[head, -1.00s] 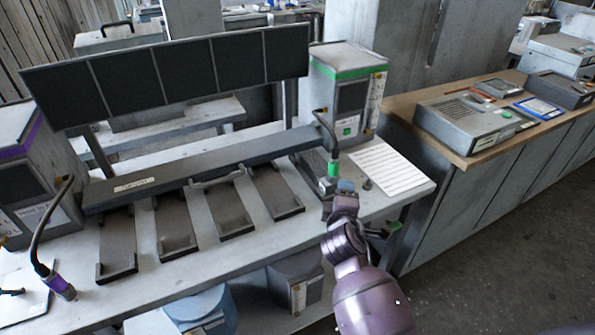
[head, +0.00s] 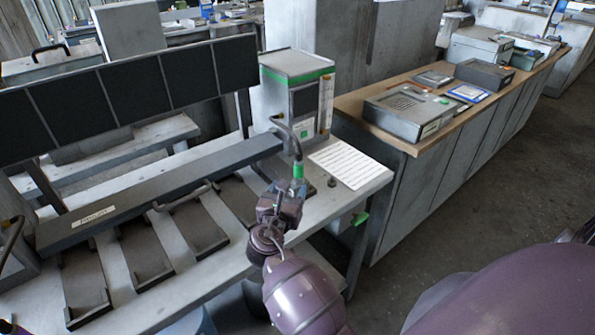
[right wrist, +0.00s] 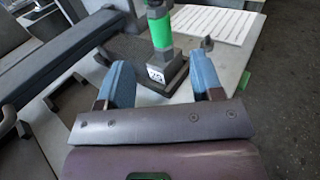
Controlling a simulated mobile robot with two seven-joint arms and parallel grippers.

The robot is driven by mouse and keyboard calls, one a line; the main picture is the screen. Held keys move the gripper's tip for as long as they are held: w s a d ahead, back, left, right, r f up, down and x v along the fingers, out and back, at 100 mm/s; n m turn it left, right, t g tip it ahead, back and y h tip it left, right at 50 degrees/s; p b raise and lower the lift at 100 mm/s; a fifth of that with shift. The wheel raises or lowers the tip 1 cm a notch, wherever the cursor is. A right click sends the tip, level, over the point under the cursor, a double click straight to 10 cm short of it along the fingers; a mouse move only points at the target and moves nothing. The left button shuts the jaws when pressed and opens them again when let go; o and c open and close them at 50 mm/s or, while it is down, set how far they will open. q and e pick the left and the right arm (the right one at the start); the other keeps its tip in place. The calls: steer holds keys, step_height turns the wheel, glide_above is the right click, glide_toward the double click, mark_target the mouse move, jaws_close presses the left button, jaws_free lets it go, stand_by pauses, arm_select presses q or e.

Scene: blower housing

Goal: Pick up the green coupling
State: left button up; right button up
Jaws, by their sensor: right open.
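The green coupling (head: 298,171) is a bright green sleeve on the end of a dark hose, upright near the right end of the workbench. In the right wrist view the green coupling (right wrist: 160,30) stands above a grey block with a white label (right wrist: 157,74). My right gripper (head: 284,188) is just in front of it in the head view. In the right wrist view its two blue fingers (right wrist: 161,80) are spread and empty, with the labelled block and coupling beyond and between them. My left gripper is not in view.
A grey unit with a green stripe (head: 298,92) stands behind the coupling. A printed sheet (head: 346,163) and a small dark knob (head: 332,182) lie to the right on the workbench (head: 225,268). Dark trays (head: 198,226) line the left. A wooden-topped counter (head: 355,106) stands at right.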

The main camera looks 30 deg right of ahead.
mark_target(297, 171)
steer(key=x, duration=0.9)
steer(key=shift+w+d+r, duration=0.1)
steer(key=shift+w+d, duration=0.1)
steer(key=shift+d, duration=0.1)
steer(key=c, duration=1.1)
step_height(297, 171, up, 20)
steer(key=p, duration=0.4)
